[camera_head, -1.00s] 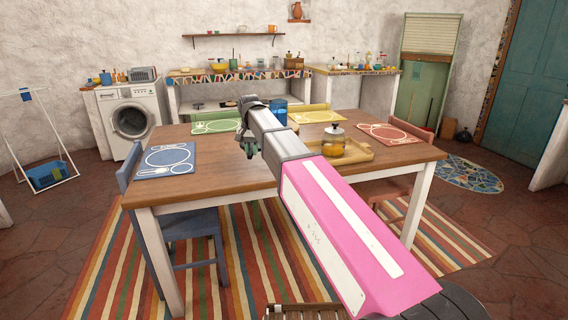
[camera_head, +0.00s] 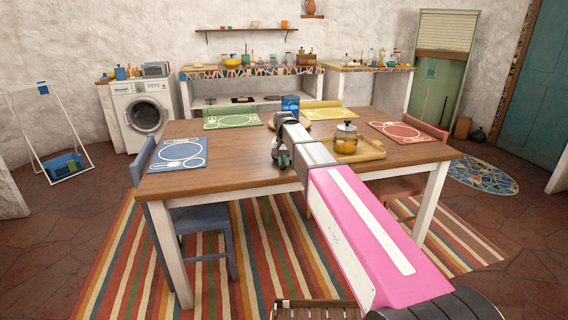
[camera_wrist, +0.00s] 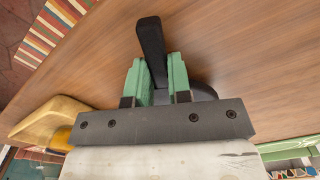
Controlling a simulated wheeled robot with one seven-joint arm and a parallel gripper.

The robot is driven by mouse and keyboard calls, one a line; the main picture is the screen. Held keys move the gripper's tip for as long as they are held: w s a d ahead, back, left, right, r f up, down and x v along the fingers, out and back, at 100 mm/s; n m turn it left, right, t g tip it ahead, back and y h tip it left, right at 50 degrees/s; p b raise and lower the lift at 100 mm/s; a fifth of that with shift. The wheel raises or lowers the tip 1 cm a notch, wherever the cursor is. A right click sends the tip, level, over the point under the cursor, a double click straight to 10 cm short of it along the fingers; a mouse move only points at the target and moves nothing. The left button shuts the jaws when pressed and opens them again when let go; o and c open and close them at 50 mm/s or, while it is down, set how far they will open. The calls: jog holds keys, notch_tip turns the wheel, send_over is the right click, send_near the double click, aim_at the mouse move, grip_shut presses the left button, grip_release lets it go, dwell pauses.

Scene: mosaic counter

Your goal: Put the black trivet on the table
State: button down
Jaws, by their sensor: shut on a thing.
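The wooden table (camera_head: 225,153) stands in front of me in the head view, and its bare top fills most of the wrist view (camera_wrist: 235,50). My gripper (camera_head: 281,155) is over the middle of the table. In the wrist view its green fingers (camera_wrist: 161,82) are shut on a black thing, which I take for the black trivet (camera_wrist: 150,45). A narrow bar of it sticks out beyond the fingers, and a dark rounded part shows behind the right finger. The rest is hidden by the gripper. I cannot tell whether it touches the table.
A wooden tray (camera_head: 372,151) with a lidded amber jar (camera_head: 346,139) is right of my gripper. A blue canister (camera_head: 290,103) stands behind. Blue (camera_head: 180,155), green (camera_head: 232,121), yellow (camera_head: 329,113) and red (camera_head: 402,132) placemats lie around the table. The front left-centre top is clear.

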jog(key=shift+f, duration=0.2)
jog(key=shift+f, duration=0.15)
jog(key=c, duration=1.1)
grip_release()
jog(key=shift+o, duration=0.2)
notch_tip(320, 180, up, 12)
